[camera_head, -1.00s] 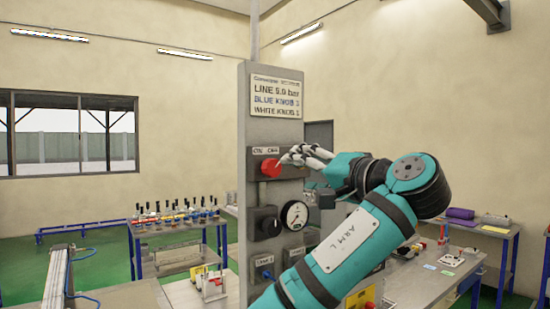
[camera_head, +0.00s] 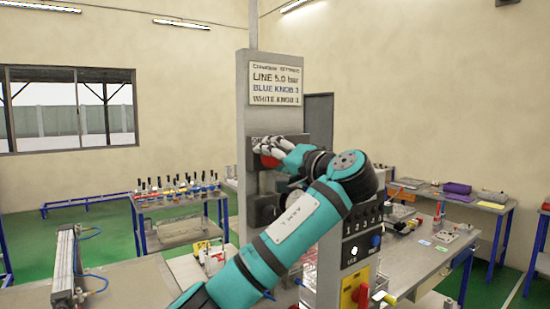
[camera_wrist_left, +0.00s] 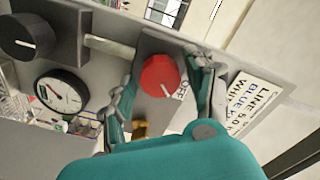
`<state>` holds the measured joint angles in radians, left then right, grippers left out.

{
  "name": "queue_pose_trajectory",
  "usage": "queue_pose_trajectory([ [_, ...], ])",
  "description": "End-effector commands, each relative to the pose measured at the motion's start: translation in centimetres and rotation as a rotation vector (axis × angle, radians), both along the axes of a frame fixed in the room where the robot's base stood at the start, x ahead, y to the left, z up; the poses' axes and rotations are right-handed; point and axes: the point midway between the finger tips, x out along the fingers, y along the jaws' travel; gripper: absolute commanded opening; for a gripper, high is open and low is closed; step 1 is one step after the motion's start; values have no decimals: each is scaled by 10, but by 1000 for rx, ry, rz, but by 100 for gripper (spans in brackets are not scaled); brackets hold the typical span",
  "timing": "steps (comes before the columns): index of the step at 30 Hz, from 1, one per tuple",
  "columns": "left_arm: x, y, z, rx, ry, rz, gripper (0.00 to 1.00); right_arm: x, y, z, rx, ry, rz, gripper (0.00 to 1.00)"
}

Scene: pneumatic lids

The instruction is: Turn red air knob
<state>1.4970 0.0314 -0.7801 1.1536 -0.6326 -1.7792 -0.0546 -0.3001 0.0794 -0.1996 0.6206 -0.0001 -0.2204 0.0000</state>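The red air knob (camera_head: 269,161) is on the grey upright panel (camera_head: 243,90) in the head view, partly covered by my left gripper (camera_head: 275,147). In the left wrist view the red knob (camera_wrist_left: 159,75) faces me, with a white mark on its lower edge and an "OFF" label beside it. My left gripper (camera_wrist_left: 162,88) is open, with one finger on each side of the knob. Small gaps seem to show between the fingers and the knob. My right gripper is not in view.
A black knob (camera_wrist_left: 27,35) and a round gauge (camera_wrist_left: 60,92) are beside the red knob on the panel. A sign (camera_head: 276,84) is above it. A control box with a red-and-yellow switch (camera_head: 359,295) stands right of the panel. Benches stand behind on both sides.

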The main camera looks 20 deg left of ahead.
Motion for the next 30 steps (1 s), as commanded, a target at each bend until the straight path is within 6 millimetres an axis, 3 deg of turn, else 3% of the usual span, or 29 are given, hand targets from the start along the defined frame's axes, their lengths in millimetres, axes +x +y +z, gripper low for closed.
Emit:
queue_pose_trajectory([
  [1, 0, 0, 0, 0, 0, 0, 46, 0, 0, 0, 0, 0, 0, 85],
  [10, 0, 0, 0, 0, 2, 0, 7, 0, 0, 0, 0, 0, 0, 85],
  [20, 0, -1, -3, -30, -35, 0, 6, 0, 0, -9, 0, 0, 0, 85],
  [30, 0, -2, -6, -175, -218, -2, 6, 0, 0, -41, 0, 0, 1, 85],
])
